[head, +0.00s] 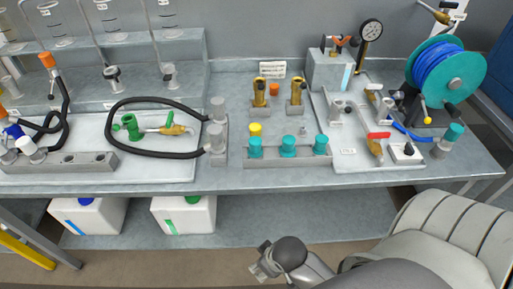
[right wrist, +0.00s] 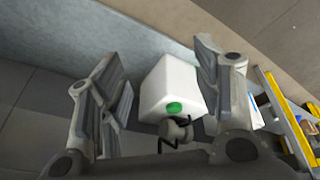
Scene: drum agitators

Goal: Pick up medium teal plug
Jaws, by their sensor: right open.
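Three teal plugs stand in a row in a grey rack (head: 300,161) on the bench, in the middle of the head view: a left one (head: 255,147), a middle one (head: 288,146) and a right one (head: 321,145). Their sizes look close, so I cannot tell for sure which is medium. My right gripper (head: 262,268) is low in front of the bench, below the rack in the picture and apart from it. In the right wrist view its fingers (right wrist: 160,62) are spread and empty. My left gripper is not in view.
A black hose (head: 120,103) lies left, and a blue hose reel (head: 445,75) stands right. A white jug (head: 184,214) sits below the bench; it also shows in the wrist view (right wrist: 172,85).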

